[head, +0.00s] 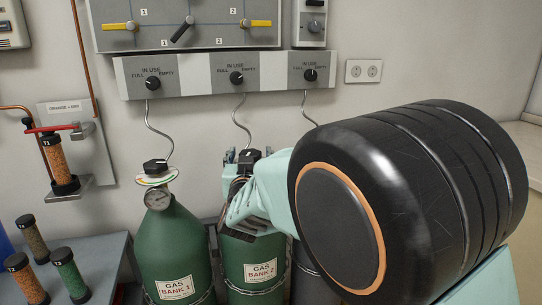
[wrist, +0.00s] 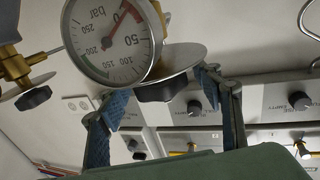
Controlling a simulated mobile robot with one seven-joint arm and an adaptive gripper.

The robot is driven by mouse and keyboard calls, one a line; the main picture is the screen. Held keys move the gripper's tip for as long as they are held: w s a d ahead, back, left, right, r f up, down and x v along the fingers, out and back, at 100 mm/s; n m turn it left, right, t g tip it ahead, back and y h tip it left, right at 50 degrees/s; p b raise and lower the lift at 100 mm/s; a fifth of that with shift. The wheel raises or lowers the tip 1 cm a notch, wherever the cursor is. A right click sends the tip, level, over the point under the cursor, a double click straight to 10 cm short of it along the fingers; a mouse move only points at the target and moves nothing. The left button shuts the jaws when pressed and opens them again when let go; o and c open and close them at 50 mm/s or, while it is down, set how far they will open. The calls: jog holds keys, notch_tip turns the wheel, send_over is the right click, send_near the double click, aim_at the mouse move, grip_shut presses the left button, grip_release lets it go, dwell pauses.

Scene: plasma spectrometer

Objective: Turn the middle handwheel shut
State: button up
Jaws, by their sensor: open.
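The middle cylinder is green and labelled Gas Bank 2 (head: 260,271). Its black faceted handwheel (head: 249,155) sits on top, partly hidden by my gripper. In the wrist view, which is upside down, this black handwheel (wrist: 160,91) shows against a silver disc (wrist: 187,58). A round bar gauge (wrist: 108,40) with a red needle is in front of the disc. My gripper (wrist: 163,97) is open, one blue-padded finger on each side of the handwheel. Whether the pads touch it I cannot tell. In the head view, my gripper (head: 250,157) reaches in from the right.
Gas Bank 1 (head: 175,250) stands close on the left, with its own black handwheel (head: 155,166) and gauge. A third cylinder (head: 304,275) is mostly hidden behind my arm. Thin hoses rise to the wall switch panel (head: 195,74). A bench with tubes (head: 68,270) is at lower left.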

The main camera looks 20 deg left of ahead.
jog(key=c, duration=1.2)
jog(key=shift+r+h+p, duration=0.15)
jog(key=shift+h+p, duration=0.15)
jog(key=shift+p, duration=0.35)
jog(key=shift+a+r+m+h+p, duration=0.1)
jog(key=shift+m+h+p, duration=0.65)
jog(key=shift+p, duration=0.25)
jog(key=m+h+p, duration=0.2)
jog(key=h+p, duration=0.2)
jog(key=p, duration=0.1)
jog(key=shift+m+t+h, duration=0.25)
jog(key=shift+m+t, duration=0.05)
jog(key=shift+m, duration=0.05)
jog(key=m+h+p, duration=0.1)
jog(key=h, duration=0.1)
jog(key=m+g+h+p, duration=0.1)
jog(key=m+h+p, duration=0.1)
jog(key=shift+f+h, duration=0.2)
jog(key=shift+h, duration=0.1)
jog(key=shift+m+g+h+p, duration=0.6)
jog(key=shift+m+h, duration=0.3)
jog(key=shift+h, duration=0.4)
jog(key=shift+m+g+h, duration=0.3)
jog(key=shift+h, duration=0.1)
